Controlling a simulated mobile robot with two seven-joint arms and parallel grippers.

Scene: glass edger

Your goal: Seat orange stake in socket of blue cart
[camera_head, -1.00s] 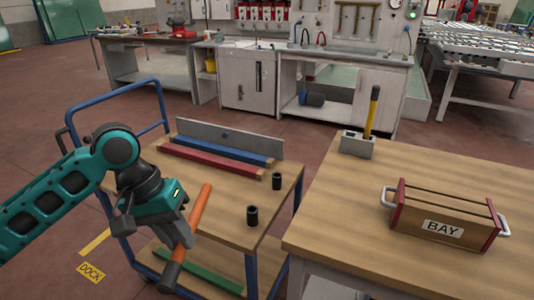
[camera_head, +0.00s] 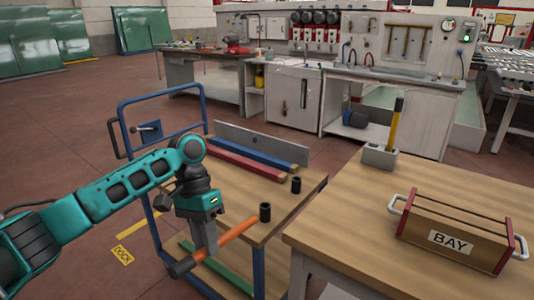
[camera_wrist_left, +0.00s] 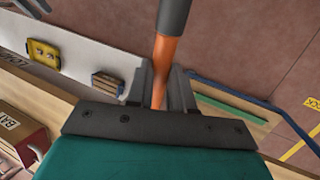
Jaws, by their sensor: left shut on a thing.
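My left gripper (camera_head: 210,250) is shut on the orange stake (camera_head: 236,231) and holds it slanting, with its dark end (camera_head: 180,268) low on the left and its orange end up to the right. In the left wrist view the stake (camera_wrist_left: 164,62) runs between the fingers, dark end at the top. The blue cart (camera_head: 160,92) has a wooden top. Two black sockets stand on its right side, a near one (camera_head: 265,212) and a far one (camera_head: 296,184). The stake's orange end appears close to the near socket in the picture; I cannot tell the depth gap. My right gripper is out of view.
Red (camera_head: 236,165) and blue (camera_head: 258,154) bars lie by a grey upright plate (camera_head: 262,144) at the cart's back. A green strip (camera_head: 215,268) lies lower on the cart. The wooden table at right holds a BAY box (camera_head: 450,230) and a grey block (camera_head: 380,155) with a yellow-handled tool.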

